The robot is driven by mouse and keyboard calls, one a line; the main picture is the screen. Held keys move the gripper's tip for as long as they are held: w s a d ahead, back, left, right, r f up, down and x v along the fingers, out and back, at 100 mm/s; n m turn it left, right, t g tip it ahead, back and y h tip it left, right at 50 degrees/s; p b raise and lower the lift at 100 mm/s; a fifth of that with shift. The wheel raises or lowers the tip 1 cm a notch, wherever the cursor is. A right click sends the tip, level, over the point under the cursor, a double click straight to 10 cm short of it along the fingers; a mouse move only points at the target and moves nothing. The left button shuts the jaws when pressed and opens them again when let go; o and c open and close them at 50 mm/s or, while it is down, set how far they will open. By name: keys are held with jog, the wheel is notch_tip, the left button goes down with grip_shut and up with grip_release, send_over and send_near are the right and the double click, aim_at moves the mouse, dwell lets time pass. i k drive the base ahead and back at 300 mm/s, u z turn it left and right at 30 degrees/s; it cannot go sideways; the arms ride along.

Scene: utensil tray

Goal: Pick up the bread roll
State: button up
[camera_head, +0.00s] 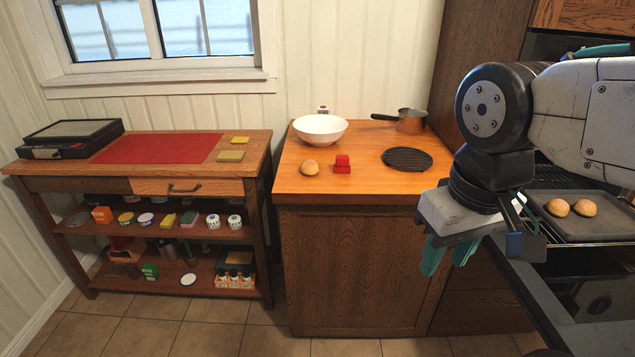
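One round bread roll (310,168) sits on the wooden counter, left of a small red object. Two more bread rolls (557,207) and (585,207) lie side by side on a dark baking tray (612,228) on the oven rack at the right. My gripper (446,262) points down in front of the counter's right part, left of the tray. Its teal fingers are apart, with nothing visible between them. It touches none of the rolls.
The counter (370,185) also holds a white bowl (320,130), red object (342,164), black round grate (407,159) and saucepan (411,121). A wooden shelf unit (262,165) with a red mat (160,147) stands left. Tiled floor in front is clear.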

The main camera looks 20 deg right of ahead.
aim_at(308, 168)
jog(key=k, duration=0.8)
jog(key=u, duration=0.85)
jog(key=i, duration=0.7)
jog(key=u, duration=0.7)
jog(key=i, duration=1.4)
jog(key=z, duration=1.2)
jog(key=i, duration=0.55)
jog(key=z, duration=0.5)
